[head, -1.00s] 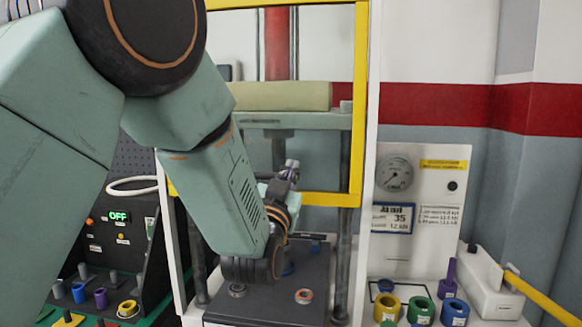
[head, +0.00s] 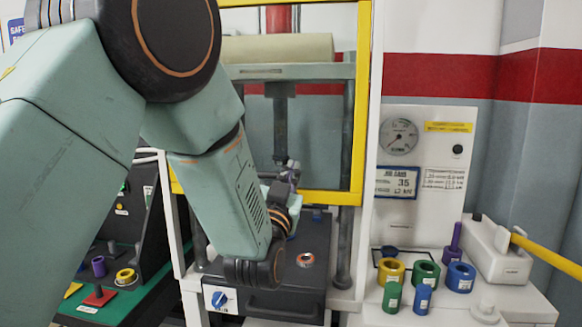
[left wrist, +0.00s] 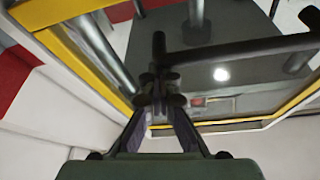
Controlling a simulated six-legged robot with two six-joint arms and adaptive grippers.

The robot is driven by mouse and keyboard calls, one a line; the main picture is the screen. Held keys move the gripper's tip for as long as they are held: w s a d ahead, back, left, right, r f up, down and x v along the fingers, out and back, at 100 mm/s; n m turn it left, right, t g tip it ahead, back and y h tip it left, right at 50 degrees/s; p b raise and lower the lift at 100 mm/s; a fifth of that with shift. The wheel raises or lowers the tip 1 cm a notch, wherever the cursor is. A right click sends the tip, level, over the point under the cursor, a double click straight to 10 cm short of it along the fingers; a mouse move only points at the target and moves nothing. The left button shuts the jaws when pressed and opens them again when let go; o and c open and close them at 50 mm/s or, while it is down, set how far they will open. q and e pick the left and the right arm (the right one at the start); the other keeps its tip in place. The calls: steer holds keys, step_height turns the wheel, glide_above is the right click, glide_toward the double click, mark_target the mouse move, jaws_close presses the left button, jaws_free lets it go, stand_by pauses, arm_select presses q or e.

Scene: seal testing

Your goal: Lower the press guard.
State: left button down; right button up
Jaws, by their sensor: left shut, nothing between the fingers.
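The press guard (head: 361,110) is a yellow frame at the front of the press. Its lower bar (head: 322,197) hangs above the dark press base (head: 320,240), with a gap between. My left gripper (head: 288,170) is at the guard's lower part, largely behind my arm. In the left wrist view, my left fingers (left wrist: 158,92) are shut with nothing between them. A dark bar (left wrist: 240,48) lies by the fingertips; whether they touch it I cannot tell. The guard's yellow edge (left wrist: 75,55) also shows there. The guard's left side is mostly hidden by my arm. My right gripper is out of view.
The gauge panel (head: 430,150) stands right of the press, with several coloured rings and plugs (head: 425,275) on a white ledge below. A yellow lever (head: 548,255) juts out at far right. A black panel (head: 120,220) stands at the left.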

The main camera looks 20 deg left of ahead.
arm_select(q)
step_height(320, 180, down, 20)
steer(key=b, duration=1.3)
steer(key=shift+f, duration=0.2)
